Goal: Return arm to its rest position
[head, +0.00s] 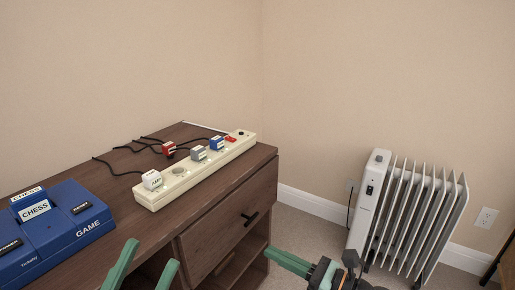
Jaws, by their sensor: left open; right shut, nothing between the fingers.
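My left gripper (143,268) shows at the bottom edge, left of centre, with its two green fingers apart and nothing between them. It is in front of the brown dresser (245,180). My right gripper (290,263) shows at the bottom, right of the dresser's front, with its green fingers together and pointing left. Nothing shows in its grip. The rest of both arms is mostly out of the picture.
On the dresser top are a cream power strip (180,171) with white, grey and blue plugs, a red plug (169,149) lying behind it, black cords, and a blue chess game box (75,228). A white radiator (410,210) stands at right. Carpet between is clear.

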